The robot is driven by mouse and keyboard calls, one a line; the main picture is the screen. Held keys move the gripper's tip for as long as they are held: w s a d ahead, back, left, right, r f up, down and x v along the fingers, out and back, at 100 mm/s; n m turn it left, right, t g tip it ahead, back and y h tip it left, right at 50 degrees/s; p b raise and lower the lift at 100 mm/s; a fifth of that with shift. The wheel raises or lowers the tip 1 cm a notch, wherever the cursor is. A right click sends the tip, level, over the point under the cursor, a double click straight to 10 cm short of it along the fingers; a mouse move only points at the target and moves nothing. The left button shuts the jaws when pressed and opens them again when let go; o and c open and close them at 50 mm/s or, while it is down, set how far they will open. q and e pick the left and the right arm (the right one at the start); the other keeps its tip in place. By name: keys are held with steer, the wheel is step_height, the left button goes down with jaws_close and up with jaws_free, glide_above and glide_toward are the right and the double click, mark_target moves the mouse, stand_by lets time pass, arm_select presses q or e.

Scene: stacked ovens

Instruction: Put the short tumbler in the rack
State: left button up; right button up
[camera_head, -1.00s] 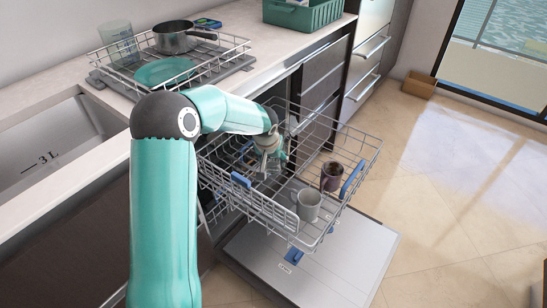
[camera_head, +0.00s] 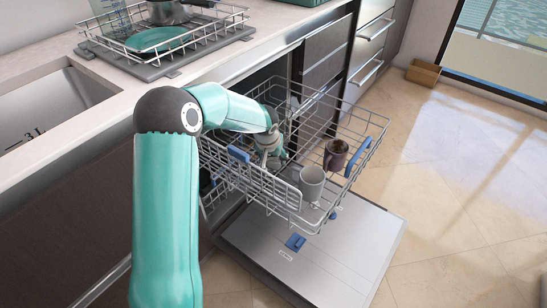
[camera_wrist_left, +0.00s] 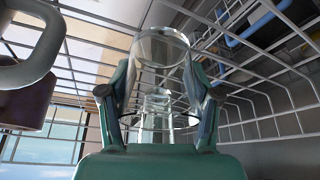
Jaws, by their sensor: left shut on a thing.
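The pulled-out dishwasher rack (camera_head: 262,192) is a grey wire basket with blue clips. My left gripper (camera_head: 272,152) is at its inner left part, among the wires. In the left wrist view, the gripper's two fingers (camera_wrist_left: 160,98) are shut on a clear glass tumbler (camera_wrist_left: 162,48), one finger on each side. Its round rim shows beyond the fingertips and rack wires surround it. In the head view the tumbler is mostly hidden by the gripper and wires. I cannot tell whether its base touches the rack. My right gripper is not in view.
A white mug (camera_head: 312,182) and a dark brown mug (camera_head: 336,154) stand in the rack's right part. The open dishwasher door (camera_head: 330,255) lies below. On the counter, a drying rack (camera_head: 205,45) holds a teal plate (camera_head: 158,38), a pot (camera_head: 165,12) and a glass (camera_head: 110,16).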

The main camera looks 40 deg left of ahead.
arm_select(q)
steer(key=o, duration=1.5)
